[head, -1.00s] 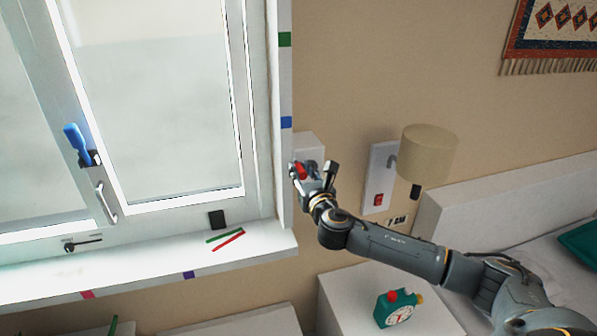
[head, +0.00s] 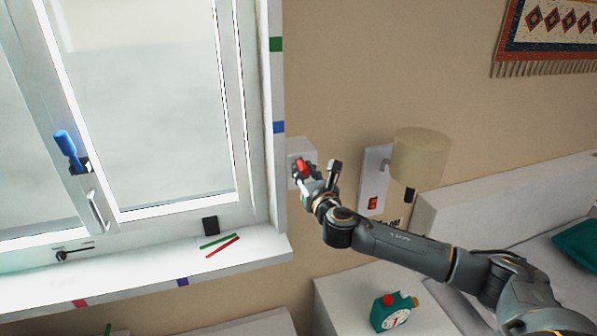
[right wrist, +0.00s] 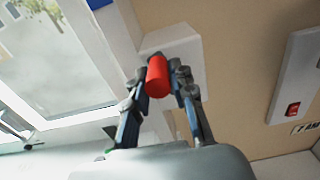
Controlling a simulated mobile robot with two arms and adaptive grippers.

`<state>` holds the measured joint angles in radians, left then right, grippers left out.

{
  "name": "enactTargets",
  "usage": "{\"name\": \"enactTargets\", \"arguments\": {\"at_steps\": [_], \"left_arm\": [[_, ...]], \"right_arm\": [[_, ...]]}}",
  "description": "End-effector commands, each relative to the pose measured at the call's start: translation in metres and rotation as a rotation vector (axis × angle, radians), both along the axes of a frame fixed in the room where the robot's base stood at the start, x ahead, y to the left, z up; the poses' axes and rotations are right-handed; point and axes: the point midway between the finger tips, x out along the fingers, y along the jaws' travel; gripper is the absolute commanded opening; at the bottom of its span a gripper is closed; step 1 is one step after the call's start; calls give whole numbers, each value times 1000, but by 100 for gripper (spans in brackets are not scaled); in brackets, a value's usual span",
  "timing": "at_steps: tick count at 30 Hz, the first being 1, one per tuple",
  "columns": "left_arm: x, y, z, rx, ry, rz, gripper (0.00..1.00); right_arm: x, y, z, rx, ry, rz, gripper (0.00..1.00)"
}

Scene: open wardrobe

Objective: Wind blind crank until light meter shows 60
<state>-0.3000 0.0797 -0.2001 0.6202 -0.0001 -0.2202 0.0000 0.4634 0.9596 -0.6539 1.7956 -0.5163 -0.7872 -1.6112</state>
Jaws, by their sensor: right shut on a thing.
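The crank's red handle (head: 303,168) stands out from a white box (head: 297,150) on the wall, just right of the window frame. My right gripper (head: 315,172) is at this handle. In the right wrist view the red handle (right wrist: 158,76) sits between the two fingers of my right gripper (right wrist: 160,82), which is shut on it. The rest of the crank is hidden behind the fingers. A small black block (head: 210,226) stands on the sill; I cannot tell whether it is the light meter, and I see no reading. My left gripper is out of view.
The white window (head: 230,110) has a blue handle (head: 66,143). Green and red sticks lie on the sill (head: 150,274). A lamp (head: 420,157) and red switch (head: 373,203) are right of my gripper. A teal dial object (head: 394,311) stands on the nightstand below my arm.

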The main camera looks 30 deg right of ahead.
Motion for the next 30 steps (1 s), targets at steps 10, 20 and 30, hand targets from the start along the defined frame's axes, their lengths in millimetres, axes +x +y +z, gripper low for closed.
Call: {"name": "enactTargets", "arguments": {"at_steps": [10,20,30], "left_arm": [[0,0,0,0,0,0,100],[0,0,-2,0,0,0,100],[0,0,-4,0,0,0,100]], "right_arm": [[-3,-14,10,-1,-6,-2,18],[-5,-20,9,-4,-6,-1,18],[-9,-33,7,-2,-5,-1,18]]}}
